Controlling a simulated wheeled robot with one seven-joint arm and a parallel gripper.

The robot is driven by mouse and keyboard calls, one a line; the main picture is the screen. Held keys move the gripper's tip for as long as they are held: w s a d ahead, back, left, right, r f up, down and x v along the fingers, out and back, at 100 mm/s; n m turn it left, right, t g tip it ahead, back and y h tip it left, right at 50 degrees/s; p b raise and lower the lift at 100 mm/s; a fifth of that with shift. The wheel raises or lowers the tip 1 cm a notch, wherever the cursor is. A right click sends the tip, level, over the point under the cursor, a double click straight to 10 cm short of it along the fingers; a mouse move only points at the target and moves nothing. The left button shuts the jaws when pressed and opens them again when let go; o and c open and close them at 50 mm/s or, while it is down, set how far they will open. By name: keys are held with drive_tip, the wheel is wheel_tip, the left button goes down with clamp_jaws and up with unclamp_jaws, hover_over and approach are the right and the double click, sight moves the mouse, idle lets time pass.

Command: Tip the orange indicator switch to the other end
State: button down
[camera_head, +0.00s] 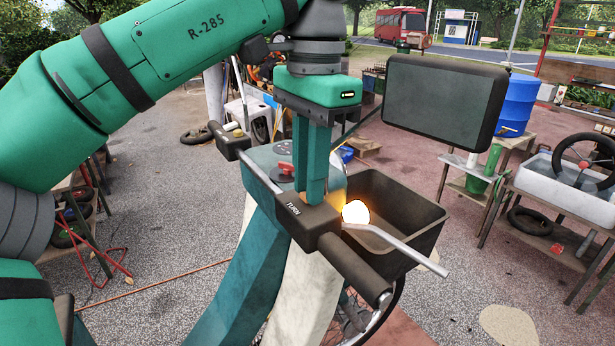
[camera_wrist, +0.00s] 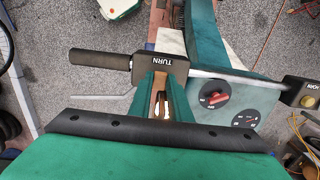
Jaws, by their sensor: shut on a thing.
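My gripper (camera_head: 312,196) points down at the black housing (camera_head: 300,213) marked TURN, beside the handlebar grip. Its two green fingers are close together at the housing and also show in the wrist view (camera_wrist: 160,76). They are shut on the orange indicator switch, which they mostly hide. Which end it is tipped to cannot be told. A bright orange-white lamp (camera_head: 355,212) glows just right of the fingers in the head view.
A black grip (camera_head: 356,270) and a metal lever (camera_head: 405,249) extend right of the housing. A dark open bin (camera_head: 425,225) and a dark rectangular panel (camera_head: 440,100) stand beyond. A red knob (camera_wrist: 218,98) and a HORN box (camera_wrist: 303,94) lie right in the wrist view.

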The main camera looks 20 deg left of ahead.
drive_tip(key=c, duration=1.6)
unclamp_jaws()
drive_tip(key=shift+c, duration=0.2)
drive_tip(key=shift+s+a+f+t, duration=0.1)
drive_tip(key=shift+t, duration=0.2)
